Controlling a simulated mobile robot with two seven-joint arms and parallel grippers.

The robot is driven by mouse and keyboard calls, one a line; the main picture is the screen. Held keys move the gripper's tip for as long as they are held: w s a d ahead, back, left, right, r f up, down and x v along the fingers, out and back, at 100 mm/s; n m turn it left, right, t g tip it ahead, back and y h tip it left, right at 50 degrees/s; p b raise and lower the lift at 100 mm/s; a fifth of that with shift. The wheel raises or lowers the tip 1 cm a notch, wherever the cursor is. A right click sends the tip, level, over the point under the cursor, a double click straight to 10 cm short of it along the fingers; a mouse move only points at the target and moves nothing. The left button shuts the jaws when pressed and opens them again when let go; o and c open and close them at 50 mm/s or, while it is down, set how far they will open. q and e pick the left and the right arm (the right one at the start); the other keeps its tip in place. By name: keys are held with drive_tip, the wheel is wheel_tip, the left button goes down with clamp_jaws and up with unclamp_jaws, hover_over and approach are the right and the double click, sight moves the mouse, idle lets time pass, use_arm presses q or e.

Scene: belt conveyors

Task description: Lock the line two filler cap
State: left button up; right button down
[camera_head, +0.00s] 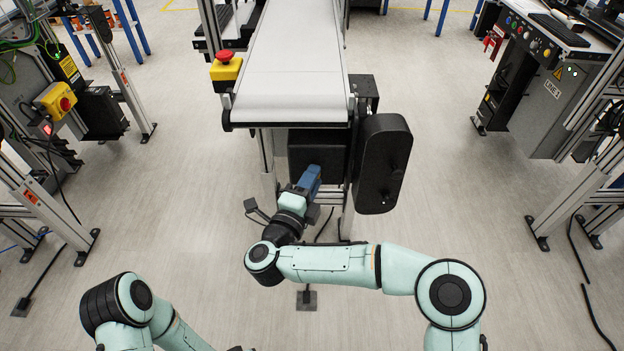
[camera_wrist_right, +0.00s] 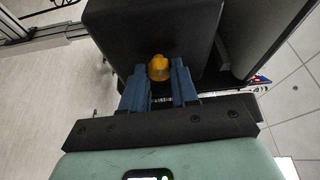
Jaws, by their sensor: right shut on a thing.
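A small yellow filler cap (camera_wrist_right: 158,68) shows in the right wrist view, against the dark drive housing (camera_wrist_right: 150,28) under the belt end. My right gripper (camera_wrist_right: 158,78) has its two blue fingers shut on the cap, one on each side. In the head view my right gripper (camera_head: 311,178) reaches the dark housing (camera_head: 304,150) below the conveyor. The cap is hidden there by the gripper. My left arm shows at the lower left of the head view, but its gripper fingers cannot be made out.
The white belt conveyor (camera_head: 293,60) runs away from me above the gripper. A black rounded guard (camera_head: 382,163) hangs close on the right. A yellow box with a red emergency button (camera_head: 225,68) is at the belt's left edge.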

use_arm(q)
drive_tip(key=shift+s+f, duration=0.3)
use_arm(e)
drive_tip(key=shift+d+r+m+g+y, duration=0.15)
drive_tip(key=shift+m+g+y, duration=0.6)
drive_tip(key=shift+m, duration=1.3)
drive_tip(key=shift+r+m+g+y, duration=0.1)
drive_tip(key=shift+m+g+y, duration=0.2)
drive_tip(key=shift+m+y, duration=1.3)
drive_tip(key=shift+d+r+m+g+y, duration=0.15)
drive_tip(key=shift+m+g+y, duration=0.4)
drive_tip(key=shift+m, duration=1.9)
drive_tip(key=shift+a, duration=0.1)
drive_tip(key=c, duration=0.9)
unclamp_jaws()
drive_tip(key=shift+o, duration=0.2)
drive_tip(key=shift+s, duration=0.1)
